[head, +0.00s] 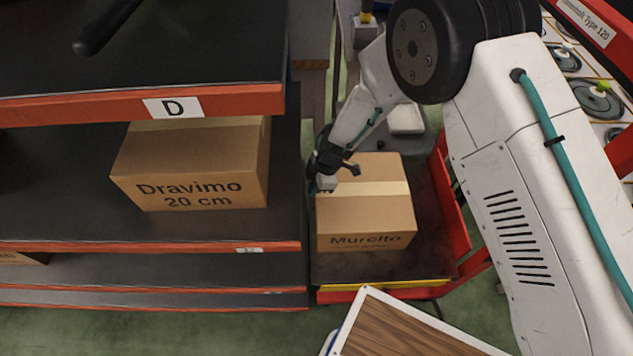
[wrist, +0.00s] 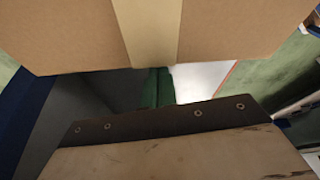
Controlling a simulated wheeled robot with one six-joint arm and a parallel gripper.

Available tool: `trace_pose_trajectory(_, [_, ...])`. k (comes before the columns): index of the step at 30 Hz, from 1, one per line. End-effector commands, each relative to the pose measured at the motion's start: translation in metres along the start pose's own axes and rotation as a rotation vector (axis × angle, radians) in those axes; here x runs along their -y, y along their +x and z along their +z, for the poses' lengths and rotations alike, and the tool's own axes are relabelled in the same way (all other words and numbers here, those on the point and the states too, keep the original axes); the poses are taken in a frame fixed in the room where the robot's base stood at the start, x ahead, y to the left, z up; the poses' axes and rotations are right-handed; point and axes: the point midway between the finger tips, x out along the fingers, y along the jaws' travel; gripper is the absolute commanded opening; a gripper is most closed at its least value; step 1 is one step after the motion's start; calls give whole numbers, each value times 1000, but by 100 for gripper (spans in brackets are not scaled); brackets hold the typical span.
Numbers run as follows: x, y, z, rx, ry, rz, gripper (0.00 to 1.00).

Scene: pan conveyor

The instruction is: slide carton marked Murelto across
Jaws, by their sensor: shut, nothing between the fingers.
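The brown carton marked Murelto (head: 365,222) stands upright on a dark platform (head: 432,215) with red sides, to the right of the shelf. Pale tape runs across its top. My gripper (head: 324,184) is shut and empty at the carton's upper left edge, on the side toward the shelf. I cannot tell whether it touches the carton. In the wrist view the carton (wrist: 65,35) fills the top, with the tape (wrist: 150,30) down its middle. The fingers cannot be made out there.
A carton marked Dravimo 20 cm (head: 190,185) sits on the shelf (head: 60,200) at left, under an upper shelf board (head: 60,110) labelled D. The shelf to its right is bare. A wooden board (head: 400,330) is at the bottom. Pans (head: 598,98) show at upper right.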

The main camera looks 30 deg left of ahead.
Motion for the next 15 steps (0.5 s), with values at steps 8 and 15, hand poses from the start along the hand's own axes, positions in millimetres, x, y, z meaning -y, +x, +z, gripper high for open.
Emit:
trace_pose_trajectory(8, [0, 1, 0, 0, 0, 0, 0])
trace_pose_trajectory(15, [0, -7, 21, 0, 3, 1, 0])
